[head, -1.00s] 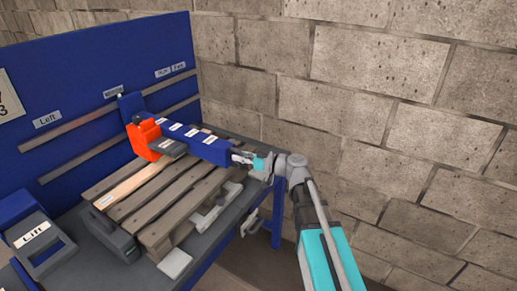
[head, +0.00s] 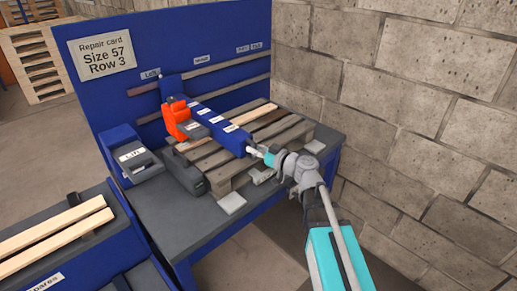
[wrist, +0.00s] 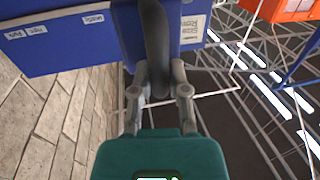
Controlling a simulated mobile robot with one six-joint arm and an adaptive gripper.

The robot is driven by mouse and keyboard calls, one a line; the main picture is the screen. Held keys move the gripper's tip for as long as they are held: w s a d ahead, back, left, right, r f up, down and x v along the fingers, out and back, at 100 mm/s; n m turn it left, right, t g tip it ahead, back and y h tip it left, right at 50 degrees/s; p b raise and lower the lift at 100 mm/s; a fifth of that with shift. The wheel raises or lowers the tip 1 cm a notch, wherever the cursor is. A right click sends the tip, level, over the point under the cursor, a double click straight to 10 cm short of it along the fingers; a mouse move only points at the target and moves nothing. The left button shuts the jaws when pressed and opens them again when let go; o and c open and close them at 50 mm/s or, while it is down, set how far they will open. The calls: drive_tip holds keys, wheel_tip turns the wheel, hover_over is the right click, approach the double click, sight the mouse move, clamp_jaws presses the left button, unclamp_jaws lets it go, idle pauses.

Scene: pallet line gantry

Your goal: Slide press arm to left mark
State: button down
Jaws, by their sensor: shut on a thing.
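The press arm (head: 222,126) is a long blue beam with white labels and an orange press head (head: 181,118). It reaches out from the rail on the blue back panel, over the pallet. Its panel end sits between the "Left" mark (head: 150,74) and the "Middle" mark (head: 202,60), closer to "Left". My gripper (head: 268,157) is at the near end of the arm. In the wrist view my gripper (wrist: 158,85) is shut on the dark handle (wrist: 156,40), with blue behind it. The exact contact is partly hidden.
A wooden pallet (head: 287,139) with one paler board lies on the grey bench (head: 174,207). A blue "Lift" box (head: 128,150) stands left of it. A repair card (head: 101,52) reads size 57, row 3. A brick wall (head: 420,130) bounds the right. Pale boards lie on the "Spares" bench.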

drive_tip(key=shift+s+a, duration=0.1)
drive_tip(key=shift+a, duration=0.1)
drive_tip(key=c, duration=0.6)
unclamp_jaws()
drive_tip(key=shift+s+a, duration=0.1)
drive_tip(key=shift+d, duration=0.2)
drive_tip(key=v, duration=1.1)
drive_tip(key=shift+s+d, duration=0.25)
drive_tip(key=shift+d, duration=0.05)
